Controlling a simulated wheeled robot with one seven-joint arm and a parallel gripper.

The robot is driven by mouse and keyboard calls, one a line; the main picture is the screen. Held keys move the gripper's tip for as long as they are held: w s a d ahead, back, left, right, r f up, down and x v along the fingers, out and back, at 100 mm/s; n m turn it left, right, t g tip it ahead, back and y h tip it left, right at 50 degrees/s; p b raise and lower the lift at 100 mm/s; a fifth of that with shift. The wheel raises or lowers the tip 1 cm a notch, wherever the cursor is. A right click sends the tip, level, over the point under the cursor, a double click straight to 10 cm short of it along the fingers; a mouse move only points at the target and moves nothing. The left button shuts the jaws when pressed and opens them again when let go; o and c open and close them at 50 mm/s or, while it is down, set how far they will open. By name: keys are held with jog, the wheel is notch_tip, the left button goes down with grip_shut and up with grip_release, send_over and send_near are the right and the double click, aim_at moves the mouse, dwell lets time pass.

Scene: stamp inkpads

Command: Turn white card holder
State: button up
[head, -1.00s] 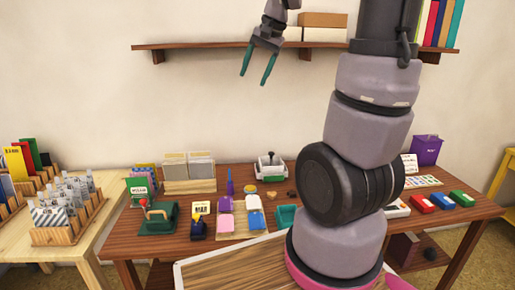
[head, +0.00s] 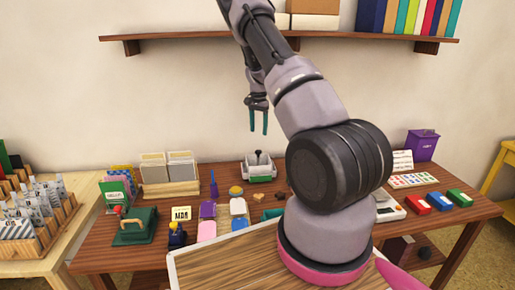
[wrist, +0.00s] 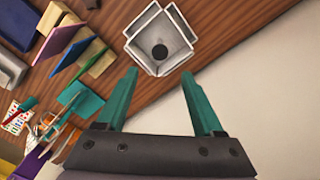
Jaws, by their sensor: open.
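A small white open-topped holder (head: 260,172) with a dark upright thing in it stands near the back edge of the table, in the middle of the head view. A white box-like holder with a dark round thing inside also shows at the top of the wrist view (wrist: 160,48); it looks like the same one. My gripper (head: 258,128) hangs above and behind it in the head view, fingers pointing down. In the wrist view my gripper (wrist: 160,85) has its teal fingers apart with nothing between them, and the holder lies beyond the tips.
A wooden card rack (head: 170,187) and a green stamp press (head: 135,226) stand to the left on the table (head: 110,260). Inkpads (head: 239,207) lie in front of the holder. A purple box (head: 422,145) is at the back right. A wall shelf (head: 350,42) runs above.

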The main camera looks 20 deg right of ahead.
aim_at(258, 151)
notch_tip(258, 151, down, 10)
jog(key=shift+r, duration=0.1)
dwell(0.4)
grip_shut()
dwell(1.2)
